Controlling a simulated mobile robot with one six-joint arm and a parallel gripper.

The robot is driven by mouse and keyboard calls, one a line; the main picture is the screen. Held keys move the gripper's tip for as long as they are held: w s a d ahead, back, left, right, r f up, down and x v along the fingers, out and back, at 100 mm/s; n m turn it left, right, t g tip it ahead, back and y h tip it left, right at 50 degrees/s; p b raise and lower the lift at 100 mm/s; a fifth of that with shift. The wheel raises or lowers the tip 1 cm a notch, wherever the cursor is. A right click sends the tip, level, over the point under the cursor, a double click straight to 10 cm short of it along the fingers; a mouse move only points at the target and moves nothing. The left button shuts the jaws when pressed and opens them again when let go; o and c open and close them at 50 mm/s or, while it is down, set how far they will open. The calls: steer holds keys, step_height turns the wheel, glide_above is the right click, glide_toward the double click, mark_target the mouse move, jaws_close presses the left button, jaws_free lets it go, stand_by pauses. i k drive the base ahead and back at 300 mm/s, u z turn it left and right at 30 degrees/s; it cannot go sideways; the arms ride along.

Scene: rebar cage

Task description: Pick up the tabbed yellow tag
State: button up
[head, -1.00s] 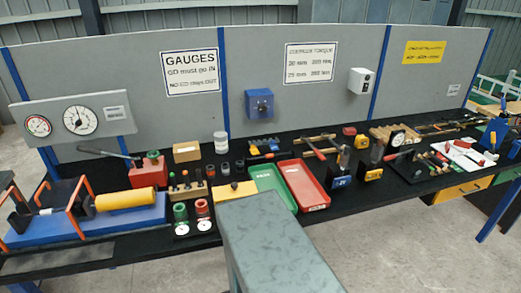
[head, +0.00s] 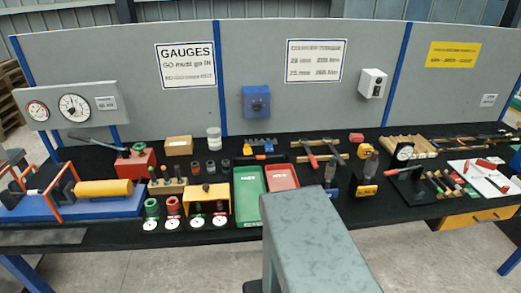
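I cannot single out a tabbed yellow tag with certainty at this size. Yellow things on the black bench (head: 245,227) include a yellow box (head: 207,197) left of the green tray (head: 249,208), and a black-and-yellow block (head: 366,188) to the right of the trays. A small tag among the crowded tools could be too small to tell or hidden. My gripper is not in view.
Tools and gauges crowd the bench. A grey panel (head: 130,60) with signs closes off the back. Floor shows in front (head: 170,268).

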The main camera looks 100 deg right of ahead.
mark_target(246, 151)
steer(key=u, duration=0.35)
steer(key=k, duration=0.4)
steer(key=z, duration=1.75)
steer(key=i, duration=1)
steer(key=z, duration=0.2)
steer(key=k, duration=0.7)
steer(key=u, duration=0.05)
